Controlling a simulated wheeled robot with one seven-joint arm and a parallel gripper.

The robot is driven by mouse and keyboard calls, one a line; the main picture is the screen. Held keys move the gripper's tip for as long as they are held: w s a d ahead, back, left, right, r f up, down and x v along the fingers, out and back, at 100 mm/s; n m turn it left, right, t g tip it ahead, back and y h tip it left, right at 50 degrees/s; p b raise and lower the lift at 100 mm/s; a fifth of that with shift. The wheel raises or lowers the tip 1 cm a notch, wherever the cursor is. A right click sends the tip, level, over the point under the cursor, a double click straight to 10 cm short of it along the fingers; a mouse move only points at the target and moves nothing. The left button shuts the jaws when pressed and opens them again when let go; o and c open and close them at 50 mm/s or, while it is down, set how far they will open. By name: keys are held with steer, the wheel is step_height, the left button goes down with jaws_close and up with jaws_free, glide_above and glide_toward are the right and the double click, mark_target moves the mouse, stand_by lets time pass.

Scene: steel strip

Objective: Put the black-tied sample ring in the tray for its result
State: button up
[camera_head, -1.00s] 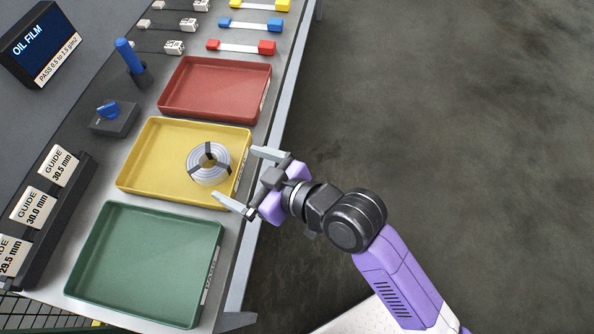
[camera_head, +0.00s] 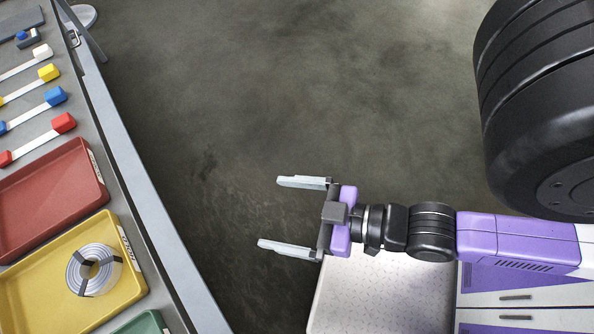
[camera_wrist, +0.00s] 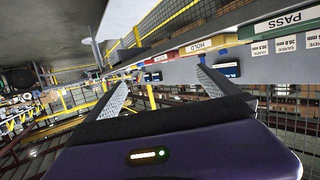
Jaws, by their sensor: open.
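The black-tied sample ring (camera_head: 93,270) is a silvery coil with dark ties. It lies flat in the yellow tray (camera_head: 118,298), toward the tray's right side, in the head view. In the wrist view the yellow tray's front carries a HOLD label (camera_wrist: 204,45). My gripper (camera_head: 280,213) is open and empty, over the floor to the right of the bench and apart from the ring. Its two fingers point left toward the bench in the head view.
The red tray (camera_head: 95,185) lies beyond the yellow one, and a corner of the green tray (camera_head: 150,322) shows nearer. Several strips with coloured ends (camera_head: 55,96) lie farther along the bench. The bench's edge (camera_head: 150,215) runs between trays and gripper. Open floor (camera_head: 300,90) lies beyond.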

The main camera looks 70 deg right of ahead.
steer(key=shift+h, duration=0.3)
steer(key=s+r, duration=0.1)
steer(key=s, duration=0.1)
steer(key=s+r, duration=0.1)
steer(key=s, duration=0.1)
steer(key=shift+d+r, duration=0.15)
steer(key=shift+r, duration=0.25)
stand_by(0.7)
